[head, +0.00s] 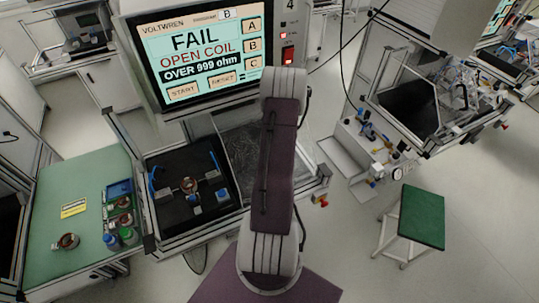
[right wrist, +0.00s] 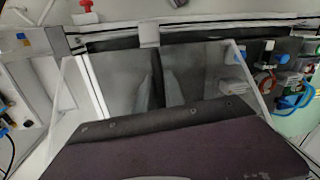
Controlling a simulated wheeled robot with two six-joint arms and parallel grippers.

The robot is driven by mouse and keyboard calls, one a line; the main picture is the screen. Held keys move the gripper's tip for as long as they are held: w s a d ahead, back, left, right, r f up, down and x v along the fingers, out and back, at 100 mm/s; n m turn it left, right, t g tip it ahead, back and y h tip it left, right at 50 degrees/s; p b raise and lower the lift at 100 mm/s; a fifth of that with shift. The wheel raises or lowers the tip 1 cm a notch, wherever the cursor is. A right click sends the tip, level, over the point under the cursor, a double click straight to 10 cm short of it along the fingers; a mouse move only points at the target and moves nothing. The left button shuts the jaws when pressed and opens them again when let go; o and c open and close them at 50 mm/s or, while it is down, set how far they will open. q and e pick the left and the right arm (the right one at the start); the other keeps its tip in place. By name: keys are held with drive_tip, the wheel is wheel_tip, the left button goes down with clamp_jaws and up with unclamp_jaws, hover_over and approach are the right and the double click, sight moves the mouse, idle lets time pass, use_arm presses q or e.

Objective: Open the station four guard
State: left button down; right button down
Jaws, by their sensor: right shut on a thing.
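Station four stands in the middle of the head view, with its screen (head: 208,55) reading FAIL, OPEN COIL, over 999 ohm. Below it is a framed bay with a black floor (head: 170,212), where a copper-wound stator (head: 189,185) sits between blue-ended fixture parts. A clear guard panel (head: 238,145) shows at the bay's right, partly hidden by my arm. In the right wrist view the clear panel (right wrist: 110,75) lies around my right gripper (right wrist: 158,90), whose fingers are shut on a dark narrow bar, apparently the guard's handle. My left gripper is not in view.
A green-topped bench (head: 85,255) at left holds a stator (head: 67,241), a yellow label (head: 74,208) and a parts tray (head: 118,190). A green stool (head: 421,217) stands right on open floor. Another machine (head: 410,100) stands at the upper right.

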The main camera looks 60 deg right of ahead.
idle(0.3)
drive_tip(key=c, duration=1.7)
unclamp_jaws()
drive_tip(key=shift+d+r, duration=0.15)
drive_tip(key=r+b, duration=0.1)
drive_tip(key=r, duration=0.4)
drive_tip(key=d+r+b, duration=0.1)
drive_tip(key=r, duration=0.2)
drive_tip(key=shift+s+r+b, duration=0.2)
drive_tip(key=shift+r+b, duration=0.1)
